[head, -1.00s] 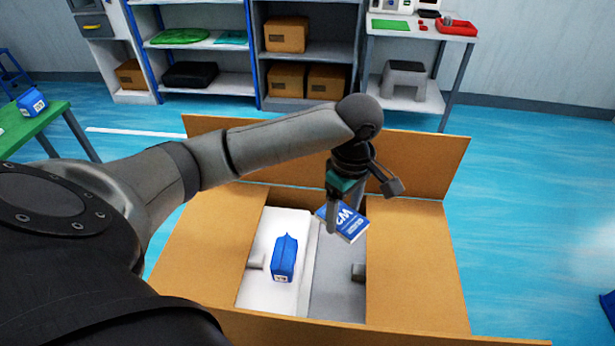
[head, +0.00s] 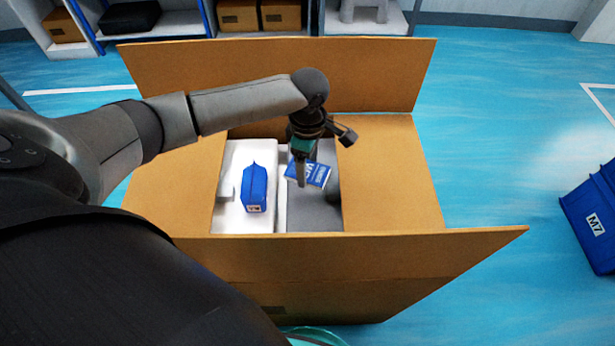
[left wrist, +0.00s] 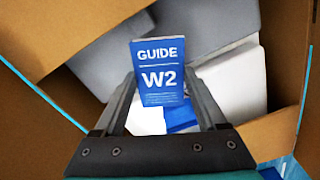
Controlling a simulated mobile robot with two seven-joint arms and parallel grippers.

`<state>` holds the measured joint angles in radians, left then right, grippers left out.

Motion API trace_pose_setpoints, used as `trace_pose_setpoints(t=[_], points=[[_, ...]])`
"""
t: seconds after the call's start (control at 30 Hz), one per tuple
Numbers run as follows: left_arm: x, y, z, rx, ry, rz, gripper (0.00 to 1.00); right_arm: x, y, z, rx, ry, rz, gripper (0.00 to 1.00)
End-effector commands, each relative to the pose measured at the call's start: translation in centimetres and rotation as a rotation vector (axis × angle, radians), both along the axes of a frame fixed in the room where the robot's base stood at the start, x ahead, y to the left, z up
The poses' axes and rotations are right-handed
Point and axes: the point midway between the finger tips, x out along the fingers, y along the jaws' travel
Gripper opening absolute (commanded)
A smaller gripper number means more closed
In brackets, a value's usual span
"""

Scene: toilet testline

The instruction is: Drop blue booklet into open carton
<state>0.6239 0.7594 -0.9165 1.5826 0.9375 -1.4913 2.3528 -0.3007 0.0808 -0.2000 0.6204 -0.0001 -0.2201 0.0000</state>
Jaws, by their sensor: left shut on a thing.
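The blue booklet (head: 308,173) is in my left gripper (head: 302,178), which points down over the mouth of the open carton (head: 390,180). In the left wrist view the booklet (left wrist: 160,72) reads "GUIDE W2" and sits between the two fingertips (left wrist: 165,95). Below it, inside the carton, are white and grey contents. How high the booklet hangs above them is hard to tell. The carton's flaps are spread open. My right gripper is not in view.
A blue carton-shaped pack (head: 254,188) stands on a white block (head: 230,205) inside the carton, left of the booklet. Grey surface (head: 312,218) lies at the right inside. A blue bin marked M7 (head: 593,215) stands on the floor at right. Shelves (head: 180,22) stand at the back.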

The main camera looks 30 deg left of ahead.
Motion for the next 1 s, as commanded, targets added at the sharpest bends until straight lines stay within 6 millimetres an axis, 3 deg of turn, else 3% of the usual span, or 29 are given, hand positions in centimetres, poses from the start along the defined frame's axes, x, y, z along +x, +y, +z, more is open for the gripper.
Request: trace_pose_setpoints(t=[0.4, 0.7, 1.0], points=[[0.0, 0.0, -4.6, 0.0, 0.0, -0.001, 0.19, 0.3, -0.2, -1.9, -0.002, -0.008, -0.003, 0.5], [0.0, 0.0, -4.6, 0.0, -0.001, 0.0, 0.19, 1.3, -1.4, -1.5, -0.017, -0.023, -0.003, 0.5], [0.0, 0.0, -5.5, 0.0, 0.001, -0.001, 0.19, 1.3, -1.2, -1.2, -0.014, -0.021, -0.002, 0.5]])
